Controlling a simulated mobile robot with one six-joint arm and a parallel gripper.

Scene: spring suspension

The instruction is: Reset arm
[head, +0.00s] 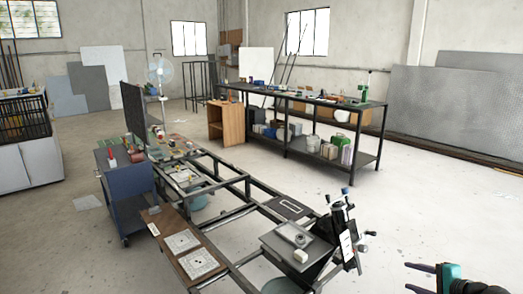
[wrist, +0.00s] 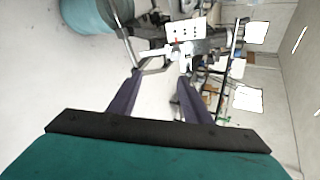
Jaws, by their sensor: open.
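My gripper (head: 409,278) is at the lower right of the head view, partly cut off by the picture edge. Its dark fingers point left and stand apart with nothing between them. The wrist view also shows my gripper (wrist: 161,78) with both fingers spread and empty. It is clear of the metal frame (head: 234,262), which stands to its left in the head view. A dark upright fixture (head: 345,238) with several knobs is at the frame's right end, apart from the gripper.
A grey plate (head: 283,246) with small parts and a brown board (head: 163,225) with two white patterned squares sit on the frame. A blue cart (head: 126,195) stands at left. A long black workbench (head: 330,104) is behind. The floor between the frame and bench is open.

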